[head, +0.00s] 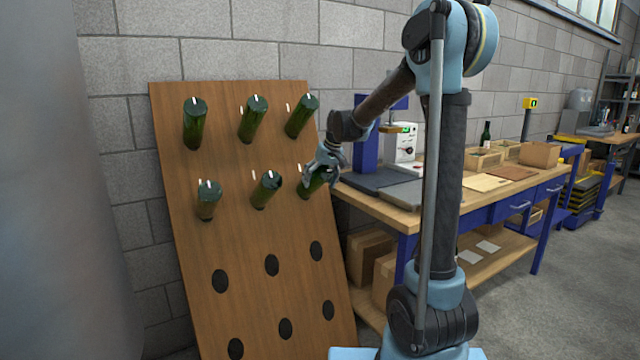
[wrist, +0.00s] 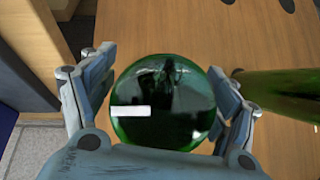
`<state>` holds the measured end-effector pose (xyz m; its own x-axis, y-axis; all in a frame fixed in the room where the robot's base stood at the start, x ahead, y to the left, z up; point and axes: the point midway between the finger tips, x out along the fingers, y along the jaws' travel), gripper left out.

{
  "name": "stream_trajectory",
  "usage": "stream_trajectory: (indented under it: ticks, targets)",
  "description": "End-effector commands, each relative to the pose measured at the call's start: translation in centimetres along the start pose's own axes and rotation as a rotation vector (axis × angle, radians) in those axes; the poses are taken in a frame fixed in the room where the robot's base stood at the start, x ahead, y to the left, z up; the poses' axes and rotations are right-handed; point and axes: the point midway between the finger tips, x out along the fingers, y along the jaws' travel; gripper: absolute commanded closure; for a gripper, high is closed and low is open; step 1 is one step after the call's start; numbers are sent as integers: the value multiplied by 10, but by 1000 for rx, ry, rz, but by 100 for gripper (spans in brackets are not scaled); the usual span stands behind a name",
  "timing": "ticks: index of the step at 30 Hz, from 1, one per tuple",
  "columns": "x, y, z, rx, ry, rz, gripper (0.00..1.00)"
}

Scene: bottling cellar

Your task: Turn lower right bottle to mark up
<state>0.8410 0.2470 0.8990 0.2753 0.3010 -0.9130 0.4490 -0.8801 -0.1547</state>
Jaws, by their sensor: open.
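The rack board (head: 235,225) leans on the wall and holds two rows of green bottles, base ends outward. The lower right bottle (head: 309,186) is partly hidden behind my gripper (head: 324,163) in the head view. In the wrist view its round green base (wrist: 165,130) fills the middle, with a white mark running from near the centre to the left edge. My gripper (wrist: 165,95) is open in the wrist view, one finger on each side of the base. A gap shows at the left finger; contact at the right finger is unclear.
The lower middle bottle (head: 266,190) is the near neighbour; a green bottle also shows at the right of the wrist view (wrist: 285,88). Empty dark holes (head: 272,265) lie below. A workbench (head: 400,212) with a press (head: 367,135) stands right of the board, close to my arm.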

Motion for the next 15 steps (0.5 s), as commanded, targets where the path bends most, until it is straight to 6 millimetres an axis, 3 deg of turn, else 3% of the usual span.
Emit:
stream_trajectory:
  ticks: [8,13,15]
  targets:
    - [1,0,0,0,0,0,23]
    - [1,0,0,0,0,0,61]
    - [1,0,0,0,0,1,64]
